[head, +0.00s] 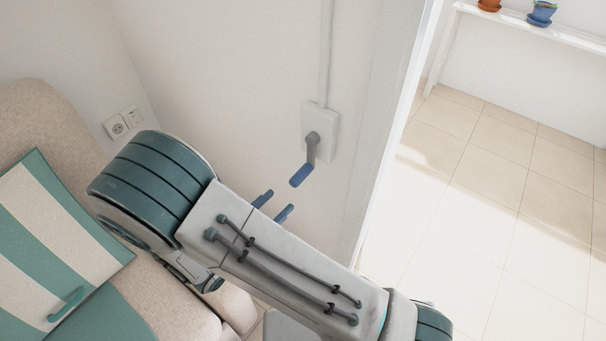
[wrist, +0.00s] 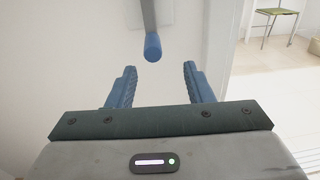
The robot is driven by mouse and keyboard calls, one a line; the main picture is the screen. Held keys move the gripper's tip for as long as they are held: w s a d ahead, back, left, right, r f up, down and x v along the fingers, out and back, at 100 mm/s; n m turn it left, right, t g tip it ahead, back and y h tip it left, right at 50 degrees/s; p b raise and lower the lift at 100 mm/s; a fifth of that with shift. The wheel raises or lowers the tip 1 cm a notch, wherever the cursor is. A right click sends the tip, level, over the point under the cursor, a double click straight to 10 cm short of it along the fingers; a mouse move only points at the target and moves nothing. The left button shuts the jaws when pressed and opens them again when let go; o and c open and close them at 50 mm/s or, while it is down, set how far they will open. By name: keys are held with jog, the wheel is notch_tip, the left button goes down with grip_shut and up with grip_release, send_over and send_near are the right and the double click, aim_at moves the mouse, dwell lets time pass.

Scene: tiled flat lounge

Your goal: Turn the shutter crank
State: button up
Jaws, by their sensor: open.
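The shutter crank (head: 312,147) is a grey arm with a blue handle (head: 301,175), mounted on a white wall plate (head: 332,122). Its arm hangs down and the handle sticks out from the wall. In the wrist view the blue handle (wrist: 153,47) shows ahead, beyond the fingertips and roughly centred between them. My gripper (head: 275,204) is open and empty, below and to the left of the handle in the head view. Its two blue fingers also show in the wrist view (wrist: 159,68), apart from the handle. My arm hides most of the gripper body in the head view.
A beige sofa (head: 40,108) with a striped cushion (head: 50,235) stands at the left. A wall socket (head: 122,122) is above it. A doorway edge (head: 385,130) lies right of the crank, with open tiled floor (head: 490,220) and a white shelf (head: 560,32) beyond.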

aim_at(304, 171)
jog(key=shift+n+t+y, duration=0.3)
jog(key=shift+n+t, duration=0.1)
jog(key=x, duration=1.3)
jog(key=shift+w+a+f, duration=0.25)
jog(key=shift+f, duration=0.1)
grip_shut()
